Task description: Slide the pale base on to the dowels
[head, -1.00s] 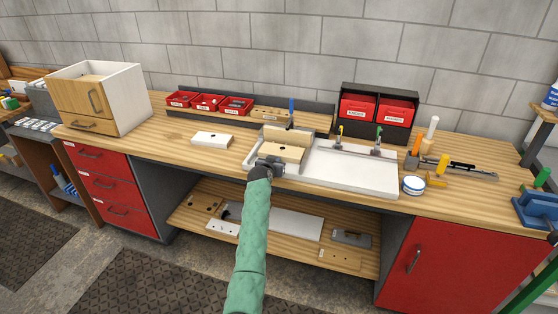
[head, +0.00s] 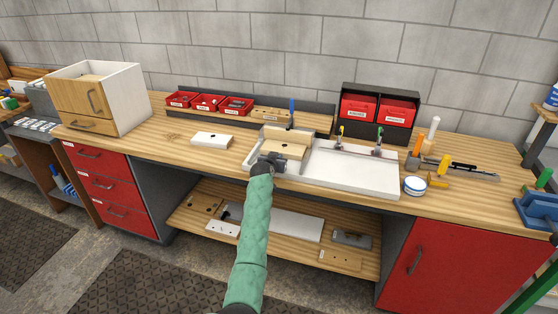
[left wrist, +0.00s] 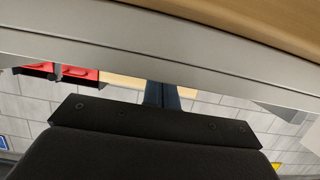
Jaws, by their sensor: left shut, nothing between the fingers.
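The pale base (head: 286,151) is a light wooden board lying in the left part of the white tray (head: 357,181). A pale upright board (head: 292,134) stands just behind it. My left gripper (head: 273,159) is shut and empty at the base's front edge; I cannot tell whether it touches. In the left wrist view its dark blue fingertips (left wrist: 161,95) are together, beside a long pale grey strip that I cannot identify. The dowels cannot be made out between the boards. My right gripper is not in view.
A white block with holes (head: 212,140) lies left of the tray. Small clamps with yellow (head: 340,131) and green (head: 379,134) handles stand at the tray's back. Red bins (head: 235,106) line the rear. A tape roll (head: 415,186) and tools lie right. The left worktop has free room.

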